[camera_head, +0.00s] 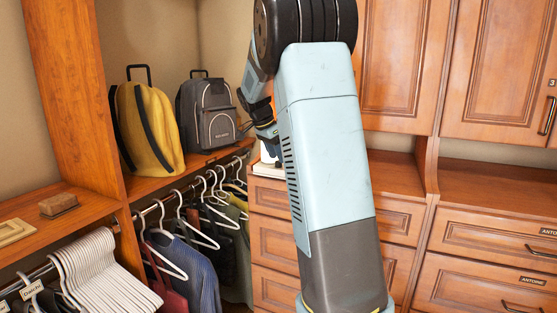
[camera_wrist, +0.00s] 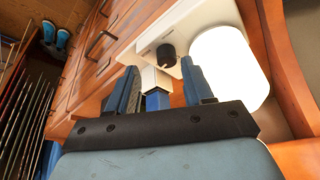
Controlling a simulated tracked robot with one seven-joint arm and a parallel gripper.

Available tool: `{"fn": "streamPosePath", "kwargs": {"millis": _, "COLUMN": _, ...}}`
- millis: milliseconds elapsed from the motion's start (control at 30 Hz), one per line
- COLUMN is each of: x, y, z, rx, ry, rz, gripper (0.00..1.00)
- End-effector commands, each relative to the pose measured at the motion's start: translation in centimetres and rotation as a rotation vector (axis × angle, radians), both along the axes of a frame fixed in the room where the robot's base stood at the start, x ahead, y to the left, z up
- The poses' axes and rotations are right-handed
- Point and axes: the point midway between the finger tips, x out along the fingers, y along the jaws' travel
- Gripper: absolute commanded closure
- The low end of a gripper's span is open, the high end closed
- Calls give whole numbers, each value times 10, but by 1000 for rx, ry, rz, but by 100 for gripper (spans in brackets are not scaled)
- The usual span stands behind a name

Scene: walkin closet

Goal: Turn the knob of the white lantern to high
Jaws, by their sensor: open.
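The white lantern shows in the wrist view as a bright, glowing white cylinder (camera_wrist: 230,68) beside a flat white base part (camera_wrist: 190,22). Its round black knob (camera_wrist: 166,54) stands out from that white part. My gripper (camera_wrist: 159,66) is open, and the knob appears just beyond and between its two blue fingertips. I cannot tell whether a finger touches the knob. A small white and blue block shows between the fingers; I cannot tell what it belongs to. In the head view, my gripper (camera_head: 265,130) is partly seen at the counter, and my arm hides most of the lantern.
A wooden counter (camera_head: 376,178) with drawers below runs behind my arm. A yellow backpack (camera_head: 149,127) and a grey backpack (camera_head: 210,112) stand on the shelf at left. Clothes on hangers (camera_head: 195,255) hang below. Wooden cabinet doors (camera_head: 400,65) are above the counter.

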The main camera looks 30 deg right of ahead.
Motion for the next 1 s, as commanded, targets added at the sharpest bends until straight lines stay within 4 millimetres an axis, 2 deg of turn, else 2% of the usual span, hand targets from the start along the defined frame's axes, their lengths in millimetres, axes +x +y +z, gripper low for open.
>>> {"fn": "streamPosePath", "kwargs": {"millis": 300, "x": -1, "y": 25, "z": 60, "rx": 0, "ry": -4, "rz": 2, "gripper": 49}}
{"fn": "streamPosePath", "kwargs": {"millis": 500, "x": -1, "y": 37, "z": 88, "rx": 0, "ry": -2, "rz": 1, "gripper": 49}}
{"fn": "streamPosePath", "kwargs": {"millis": 700, "x": -2, "y": 42, "z": 101, "rx": 0, "ry": 0, "rz": 0, "gripper": 49}}
{"fn": "streamPosePath", "kwargs": {"millis": 1000, "x": -2, "y": 43, "z": 102, "rx": 0, "ry": 0, "rz": 0, "gripper": 49}}
